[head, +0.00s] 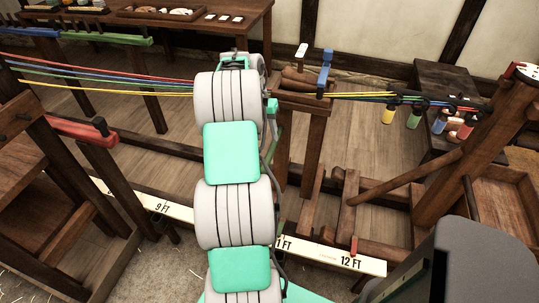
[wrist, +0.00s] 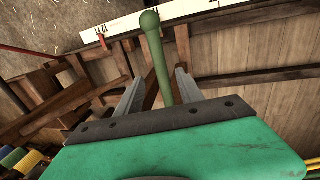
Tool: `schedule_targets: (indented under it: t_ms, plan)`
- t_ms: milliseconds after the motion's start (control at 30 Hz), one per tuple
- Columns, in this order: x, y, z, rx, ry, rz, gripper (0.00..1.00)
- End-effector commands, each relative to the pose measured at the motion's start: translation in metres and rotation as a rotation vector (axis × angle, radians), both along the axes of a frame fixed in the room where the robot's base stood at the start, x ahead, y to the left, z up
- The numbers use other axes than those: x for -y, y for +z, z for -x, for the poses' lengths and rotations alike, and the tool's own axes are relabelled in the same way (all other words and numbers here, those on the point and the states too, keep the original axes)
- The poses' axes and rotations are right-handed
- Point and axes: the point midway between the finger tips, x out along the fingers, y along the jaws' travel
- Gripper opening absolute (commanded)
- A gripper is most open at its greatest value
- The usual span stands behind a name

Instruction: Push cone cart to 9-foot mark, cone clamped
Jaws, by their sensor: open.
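The cone cart (head: 314,150) is a dark wooden stand right of my arm. A brown wooden piece (head: 300,80), apparently the cone, sits on its top beside an upright blue lever (head: 325,72). I cannot tell from the picture how firmly the cone is clamped. In the wrist view a green rod with a ball knob (wrist: 155,55) stands between the fingers of my gripper (wrist: 159,76). The fingers are apart, one on each side of it. My arm hides the gripper in the head view. The 9 FT mark (head: 162,208) is on the white scale, left of the cart.
The white scale (head: 340,258) runs along the floor, with 12 FT to the right. Coloured strands (head: 110,78) stretch from the left towards the cart and run close together beyond it. Wooden frames stand left (head: 85,190) and right (head: 490,140). A workbench (head: 120,17) is behind.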

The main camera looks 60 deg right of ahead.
Motion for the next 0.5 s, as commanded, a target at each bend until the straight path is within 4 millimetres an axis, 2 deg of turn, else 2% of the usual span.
schedule_targets:
  t_ms: [300, 500]
  plan:
    - [0.001, -0.055, 0.012, -0.001, 0.001, -0.003, 0.44]
    - [0.002, -0.070, 0.014, 0.002, 0.002, 0.000, 0.44]
